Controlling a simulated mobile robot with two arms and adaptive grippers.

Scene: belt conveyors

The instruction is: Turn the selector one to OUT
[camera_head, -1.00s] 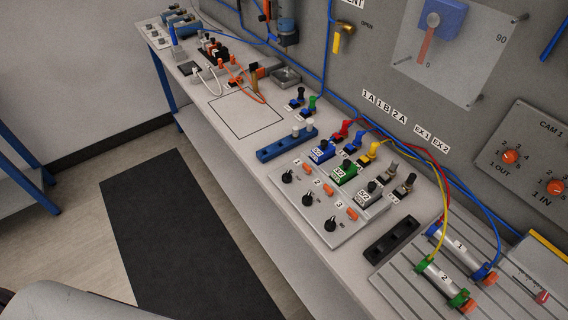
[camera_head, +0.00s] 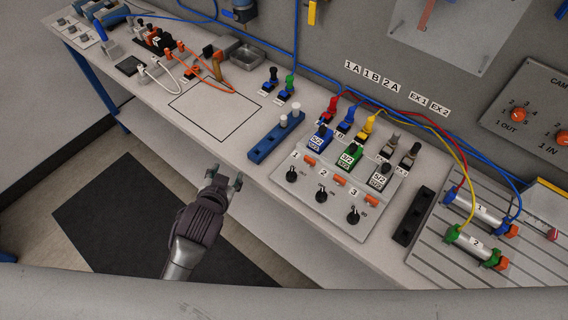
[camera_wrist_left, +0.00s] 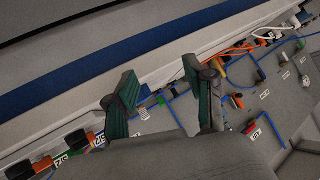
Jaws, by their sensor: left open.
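The selector panel (camera_head: 334,205) is a pale plate on the bench with three black knobs. The selector one knob (camera_head: 291,175) is the leftmost, beside the label "1" and an orange piece. The selector two knob (camera_head: 321,195) and selector three knob (camera_head: 353,216) follow to its right. My left gripper (camera_head: 225,180) is in front of the bench edge, left of knob one and apart from it. It is open and empty; in the left wrist view its two green-padded fingers (camera_wrist_left: 160,100) stand apart. My right gripper is not in view.
A blue block with white pegs (camera_head: 275,138) stands behind and left of the panel. Coloured valves (camera_head: 351,156) with hoses stand behind the knobs. A black rail (camera_head: 413,216) and two cylinders (camera_head: 478,215) are to the right. The outlined square (camera_head: 214,112) is bare.

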